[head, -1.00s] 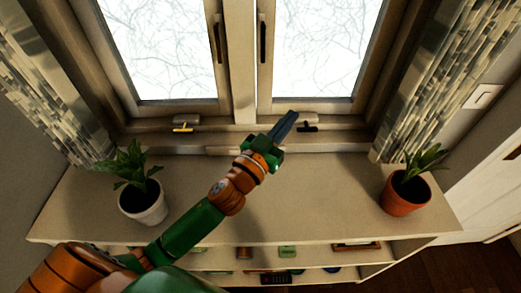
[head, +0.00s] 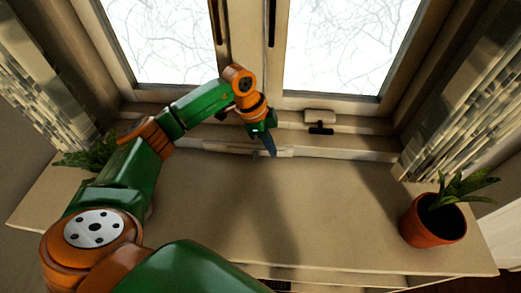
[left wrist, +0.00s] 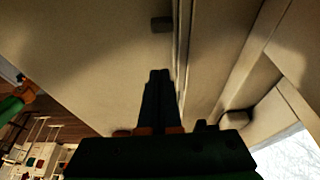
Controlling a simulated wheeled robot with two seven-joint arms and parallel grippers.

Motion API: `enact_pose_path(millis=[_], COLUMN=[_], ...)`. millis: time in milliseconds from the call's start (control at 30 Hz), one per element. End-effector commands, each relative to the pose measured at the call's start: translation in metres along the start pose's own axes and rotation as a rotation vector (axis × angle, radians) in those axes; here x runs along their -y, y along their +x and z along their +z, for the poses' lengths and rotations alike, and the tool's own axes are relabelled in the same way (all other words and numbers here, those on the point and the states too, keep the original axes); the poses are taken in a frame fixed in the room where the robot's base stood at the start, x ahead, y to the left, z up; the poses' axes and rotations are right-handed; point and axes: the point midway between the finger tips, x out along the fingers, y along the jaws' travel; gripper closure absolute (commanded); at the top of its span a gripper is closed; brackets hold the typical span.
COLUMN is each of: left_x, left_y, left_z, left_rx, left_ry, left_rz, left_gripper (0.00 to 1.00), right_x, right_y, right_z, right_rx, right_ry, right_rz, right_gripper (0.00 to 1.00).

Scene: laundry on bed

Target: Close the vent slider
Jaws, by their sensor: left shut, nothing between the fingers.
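A pale vent strip (head: 222,149) runs along the foot of the window frame, above the shelf top. A small dark tab shows at its edge, close to my left gripper (head: 268,146). The gripper is shut and empty, pointing down in front of the strip's right part, which it partly hides. In the left wrist view, the closed fingers (left wrist: 158,80) are beside the frame's long edge, and a dark knob (left wrist: 162,24) stands beyond the tips. I cannot tell whether the fingers touch the strip or which position the slider is in. My right gripper is out of view.
A dark-handled latch (head: 320,129) sits on the frame right of my gripper. A terracotta pot plant (head: 433,222) stands at the right of the shelf top (head: 340,220). Another plant (head: 88,155) is partly hidden behind my left arm. The shelf's middle is clear.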

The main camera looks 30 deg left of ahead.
Motion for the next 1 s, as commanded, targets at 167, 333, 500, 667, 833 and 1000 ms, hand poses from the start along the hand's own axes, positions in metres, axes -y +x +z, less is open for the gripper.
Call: enact_pose_path(millis=[167, 333, 500, 667, 833, 1000], left_x=[-0.001, 0.0, 0.0, 0.0, 0.0, 0.0], left_y=[0.032, 0.021, 0.019, 0.02, 0.019, 0.007], left_z=[0.002, 0.028, 0.037, 0.038, 0.04, 0.068], left_rx=[0.001, 0.001, -0.001, -0.002, -0.001, 0.002], left_ry=[-0.001, 0.0, 0.002, 0.004, 0.003, -0.002], left_rz=[0.003, 0.001, 0.0, 0.0, 0.0, 0.002], left_gripper=[1.0, 1.0, 1.0, 1.0, 1.0, 1.0], right_x=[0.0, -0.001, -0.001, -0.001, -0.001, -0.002], right_y=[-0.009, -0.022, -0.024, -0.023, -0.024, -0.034], right_z=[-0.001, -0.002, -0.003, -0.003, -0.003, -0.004], right_rx=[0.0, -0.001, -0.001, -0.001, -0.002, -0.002], right_ry=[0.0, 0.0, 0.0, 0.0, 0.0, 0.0], right_rz=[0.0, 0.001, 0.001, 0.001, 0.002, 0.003], right_gripper=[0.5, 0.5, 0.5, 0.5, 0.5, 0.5])
